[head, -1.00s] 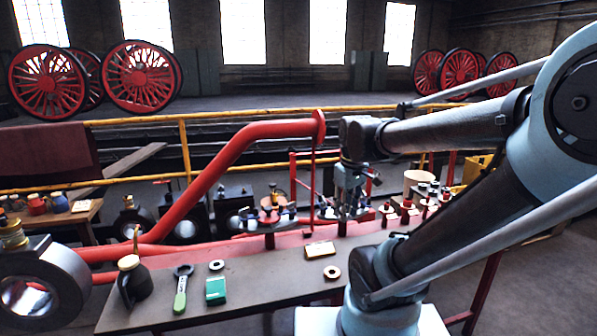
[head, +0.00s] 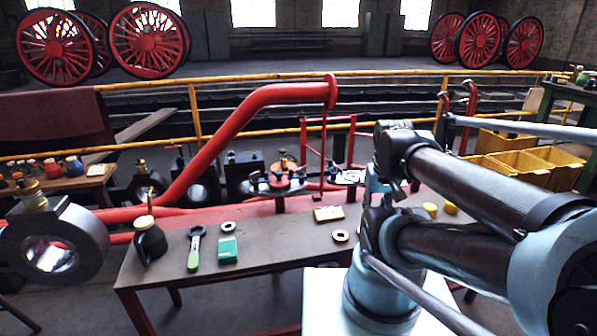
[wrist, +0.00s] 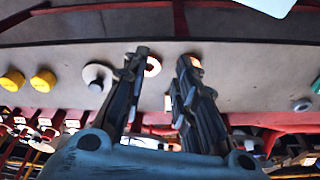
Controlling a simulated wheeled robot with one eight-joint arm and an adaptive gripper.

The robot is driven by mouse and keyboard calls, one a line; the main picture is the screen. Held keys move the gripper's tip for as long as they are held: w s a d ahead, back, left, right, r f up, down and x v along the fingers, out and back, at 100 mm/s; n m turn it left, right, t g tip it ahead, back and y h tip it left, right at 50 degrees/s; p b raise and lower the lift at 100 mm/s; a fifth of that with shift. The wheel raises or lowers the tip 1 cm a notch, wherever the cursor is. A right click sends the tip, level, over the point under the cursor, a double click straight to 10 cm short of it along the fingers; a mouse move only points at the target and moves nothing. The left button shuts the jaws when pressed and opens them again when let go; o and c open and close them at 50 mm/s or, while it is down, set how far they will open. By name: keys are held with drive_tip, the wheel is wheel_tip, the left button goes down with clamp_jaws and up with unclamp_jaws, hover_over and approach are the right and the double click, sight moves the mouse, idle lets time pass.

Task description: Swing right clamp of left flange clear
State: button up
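A round flange-like disc (head: 293,188) with small dark blue clamps around its rim stands on a post behind the bench, left of my arm in the head view. It appears to be the left flange; its right clamp (head: 297,180) is too small to tell its position. My gripper hangs beyond my forearm and is mostly hidden in the head view. In the wrist view my gripper (wrist: 164,58) has its two fingers apart with nothing held between them. No clamp is clearly visible between them.
The grey bench (head: 270,248) carries a black oil can (head: 150,240), a green-handled tool (head: 194,250), a green box (head: 228,250), a tan block (head: 328,213) and rings. Yellow caps (wrist: 43,80) stand near my arm. A large red pipe (head: 235,125) rises behind the bench.

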drive_tip(key=shift+w+f, duration=0.2)
drive_tip(key=shift+w, duration=0.25)
drive_tip(key=shift+c, duration=0.3)
